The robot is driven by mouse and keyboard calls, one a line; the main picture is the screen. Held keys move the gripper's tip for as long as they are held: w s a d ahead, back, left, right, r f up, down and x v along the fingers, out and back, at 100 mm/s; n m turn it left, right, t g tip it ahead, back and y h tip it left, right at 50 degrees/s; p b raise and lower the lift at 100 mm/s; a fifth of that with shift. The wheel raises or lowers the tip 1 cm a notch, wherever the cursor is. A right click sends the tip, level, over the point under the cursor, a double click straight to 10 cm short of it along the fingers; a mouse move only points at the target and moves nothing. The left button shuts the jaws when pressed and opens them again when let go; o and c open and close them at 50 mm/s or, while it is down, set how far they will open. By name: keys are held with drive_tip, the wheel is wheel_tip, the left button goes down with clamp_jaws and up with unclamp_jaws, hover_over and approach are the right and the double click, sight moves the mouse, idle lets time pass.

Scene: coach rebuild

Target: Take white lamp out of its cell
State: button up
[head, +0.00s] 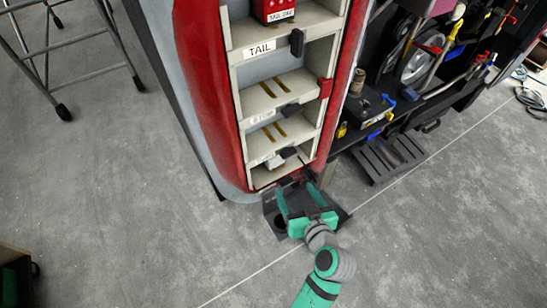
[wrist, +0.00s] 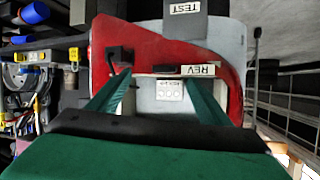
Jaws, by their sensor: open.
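The white lamp (wrist: 170,90) shows in the wrist view, a pale block with round marks on its face. It sits in the lowest cell of the red rack, beside the REV label (wrist: 185,71). In the head view a small white piece of it (head: 274,162) seems to show in that cell. My gripper (head: 300,196) is open in front of and below this cell. In the wrist view its two green fingers (wrist: 160,86) point at the cell, with the lamp seen between them. I cannot tell how far the fingertips are from the lamp; no contact shows.
A dark tray (head: 272,216) lies beneath my gripper at the rack's foot. A red lamp (head: 275,8) fills an upper cell; the cells between look empty. A dark tool bench (head: 375,115) stands right.

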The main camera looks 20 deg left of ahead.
sight(277, 161)
drive_tip(key=w+a+r+n+y, duration=0.1)
drive_tip(key=w+a+r+n+g, duration=0.1)
drive_tip(key=w+a+n, duration=0.1)
drive_tip(key=w+a+r+n+g+y, duration=0.1)
drive_tip(key=a+r, duration=0.1)
drive_tip(key=shift+w+a+y, duration=0.1)
drive_tip(key=shift+w+y, duration=0.1)
drive_tip(key=shift+y, duration=0.1)
drive_tip(key=shift+x, duration=2.9)
drive_tip(key=shift+w+f, duration=0.1)
drive_tip(key=c, duration=1.2)
